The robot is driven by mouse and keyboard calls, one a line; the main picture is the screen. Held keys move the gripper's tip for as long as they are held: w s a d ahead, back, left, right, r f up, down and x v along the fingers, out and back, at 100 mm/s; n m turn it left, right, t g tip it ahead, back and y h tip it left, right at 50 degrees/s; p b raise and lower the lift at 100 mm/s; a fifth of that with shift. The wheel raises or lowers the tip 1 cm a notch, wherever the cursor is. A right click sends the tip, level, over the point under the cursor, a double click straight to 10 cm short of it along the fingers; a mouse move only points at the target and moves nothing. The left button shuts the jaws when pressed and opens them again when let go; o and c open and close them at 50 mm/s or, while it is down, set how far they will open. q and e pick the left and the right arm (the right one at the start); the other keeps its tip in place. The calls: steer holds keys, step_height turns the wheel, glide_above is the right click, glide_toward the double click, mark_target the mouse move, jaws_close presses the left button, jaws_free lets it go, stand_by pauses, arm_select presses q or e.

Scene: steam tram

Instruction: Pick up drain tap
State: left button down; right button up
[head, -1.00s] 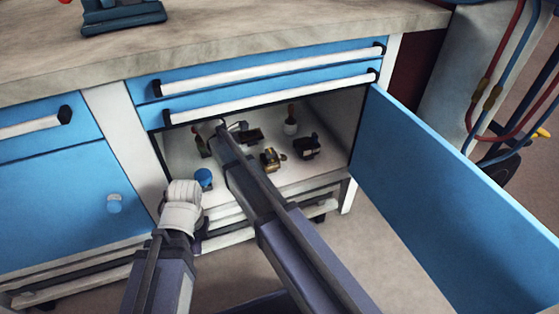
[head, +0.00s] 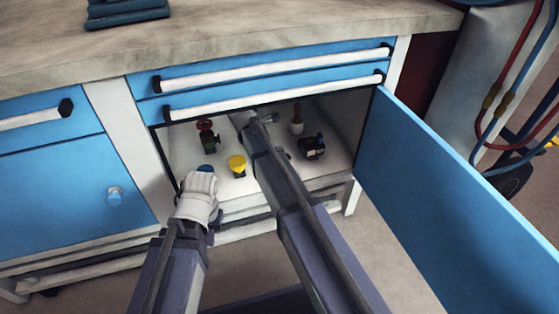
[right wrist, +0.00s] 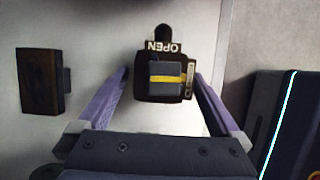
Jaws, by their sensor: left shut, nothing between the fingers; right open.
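In the right wrist view a dark fitting (right wrist: 165,80) with a yellow-striped block and a plate reading OPEN looks like the drain tap. My right gripper (right wrist: 160,76) is open, its two fingers on either side of the fitting's lower part; contact cannot be told. In the head view my right arm reaches into the open cabinet and hides this spot, so I cannot make out the tap there. My left gripper (head: 200,182), white, is shut and empty at the cabinet's front left edge.
The blue door (head: 450,200) stands open at right. Drawers (head: 270,82) sit above.

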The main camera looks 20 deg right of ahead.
steer(key=shift+d+f+b, duration=0.55)
steer(key=shift+d+f, duration=0.05)
steer(key=shift+d, duration=0.15)
steer(key=shift+c, duration=0.2)
jaws_close()
